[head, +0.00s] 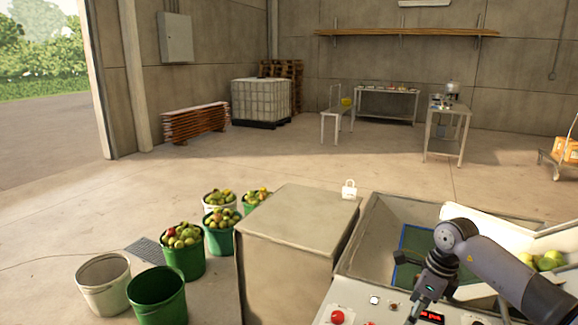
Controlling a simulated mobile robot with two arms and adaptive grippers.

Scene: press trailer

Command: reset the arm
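My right arm (500,265) comes in from the lower right. It bends at a dark joint and reaches down over the front of a grey machine with a control panel (360,308). My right gripper (414,311) points down in front of the panel, close to its buttons. Its fingers are small and dark, and I cannot tell whether they are apart or closed. I see nothing clearly held in it. My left arm and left gripper are not in view.
The panel has a red button (337,317) and a red display (431,317). A large grey box (290,225) stands left of the machine. Buckets of fruit (184,262) and empty buckets (104,290) stand farther left. Behind, the concrete floor (330,165) is open.

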